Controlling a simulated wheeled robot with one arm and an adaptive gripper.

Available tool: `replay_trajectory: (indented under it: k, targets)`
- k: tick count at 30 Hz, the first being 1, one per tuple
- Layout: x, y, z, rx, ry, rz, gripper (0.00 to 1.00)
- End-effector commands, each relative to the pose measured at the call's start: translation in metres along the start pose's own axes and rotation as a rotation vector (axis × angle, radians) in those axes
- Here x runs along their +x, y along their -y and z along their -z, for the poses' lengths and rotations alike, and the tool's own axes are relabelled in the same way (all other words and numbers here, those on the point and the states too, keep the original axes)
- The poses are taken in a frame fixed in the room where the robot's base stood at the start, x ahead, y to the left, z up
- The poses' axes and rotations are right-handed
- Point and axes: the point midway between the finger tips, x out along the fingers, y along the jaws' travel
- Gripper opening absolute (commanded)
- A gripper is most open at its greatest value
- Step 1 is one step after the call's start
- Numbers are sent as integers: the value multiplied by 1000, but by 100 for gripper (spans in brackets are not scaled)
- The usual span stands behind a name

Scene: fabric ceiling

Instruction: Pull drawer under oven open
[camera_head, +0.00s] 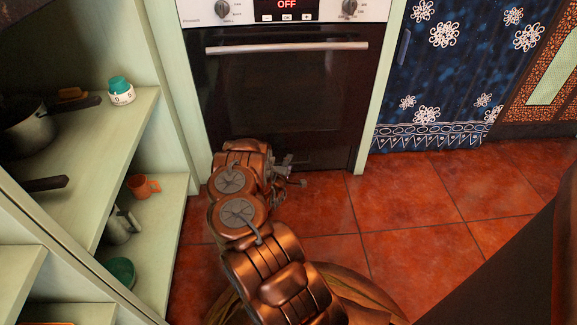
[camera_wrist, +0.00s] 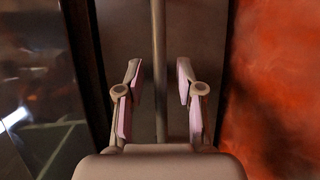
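The oven (camera_head: 285,90) stands at the top middle of the head view, with its door shut. The dark drawer front (camera_head: 335,158) is below the door, near the floor, and looks shut; my arm hides its left part. My gripper (camera_head: 287,170) is low in front of it. In the wrist view the drawer front (camera_wrist: 205,35) is a brown panel, turned sideways, with a long thin bar-like handle (camera_wrist: 158,60) along it. My gripper also shows there (camera_wrist: 159,66), open, one finger on each side of the bar. Gaps show between the bar and both fingers.
Open shelves (camera_head: 155,185) with pots, a cup (camera_head: 143,187) and a kettle-like vessel (camera_head: 122,225) stand close on the left of my arm. A blue curtain (camera_head: 430,80) hangs right of the oven. The tiled floor (camera_head: 430,215) is clear to the right of my arm.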

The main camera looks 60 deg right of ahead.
Motion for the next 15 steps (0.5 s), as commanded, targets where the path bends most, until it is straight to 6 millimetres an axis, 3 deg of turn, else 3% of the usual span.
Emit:
replay_trajectory:
  k: [5, 15]
  targets:
    - [0, 0, 1, -1, -1, 1, 37]
    - [-1, 0, 0, -1, -1, 2, 1]
